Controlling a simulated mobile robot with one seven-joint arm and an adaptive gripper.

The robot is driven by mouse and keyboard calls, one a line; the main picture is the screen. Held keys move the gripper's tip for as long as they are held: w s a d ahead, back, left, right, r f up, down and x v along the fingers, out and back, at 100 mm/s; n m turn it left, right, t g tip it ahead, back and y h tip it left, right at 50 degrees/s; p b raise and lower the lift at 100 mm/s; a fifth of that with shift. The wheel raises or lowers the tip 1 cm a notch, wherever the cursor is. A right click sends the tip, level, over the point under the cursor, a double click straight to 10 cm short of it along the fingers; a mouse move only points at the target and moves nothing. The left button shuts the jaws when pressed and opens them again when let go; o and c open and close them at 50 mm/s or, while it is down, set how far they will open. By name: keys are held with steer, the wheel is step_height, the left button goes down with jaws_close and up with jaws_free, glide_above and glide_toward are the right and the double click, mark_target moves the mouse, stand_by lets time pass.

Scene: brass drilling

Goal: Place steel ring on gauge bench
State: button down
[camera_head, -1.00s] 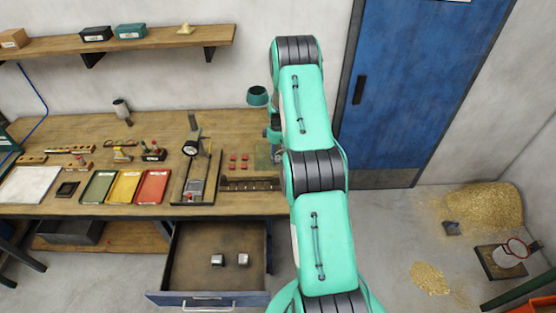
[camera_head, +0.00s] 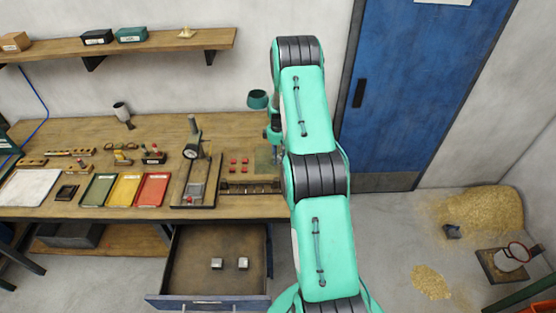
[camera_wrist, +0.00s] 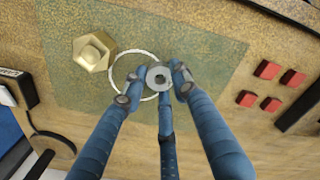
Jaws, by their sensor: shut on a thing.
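In the wrist view my gripper (camera_wrist: 152,88) is shut on a small grey steel ring (camera_wrist: 159,77), held between its blue fingers. The ring is over a green mat (camera_wrist: 205,45) with a white circle outline (camera_wrist: 118,67), near the circle's right side. I cannot tell whether the ring touches the mat. A brass hex piece (camera_wrist: 93,52) sits on the mat, left of the circle. In the head view the mat (camera_head: 264,160) lies at the right end of the wooden bench (camera_head: 75,134), beside my arm. The ring cannot be made out there.
Red blocks (camera_wrist: 267,69) lie right of the mat. In the head view a dial gauge stand (camera_head: 191,150) stands left of them, with green, yellow and red trays (camera_head: 153,190) beyond. An open drawer (camera_head: 205,255) juts from the bench front, holding two metal blocks.

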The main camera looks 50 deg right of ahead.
mark_target(278, 158)
steer(key=shift+r+b, duration=0.35)
steer(key=shift+r, duration=3.8)
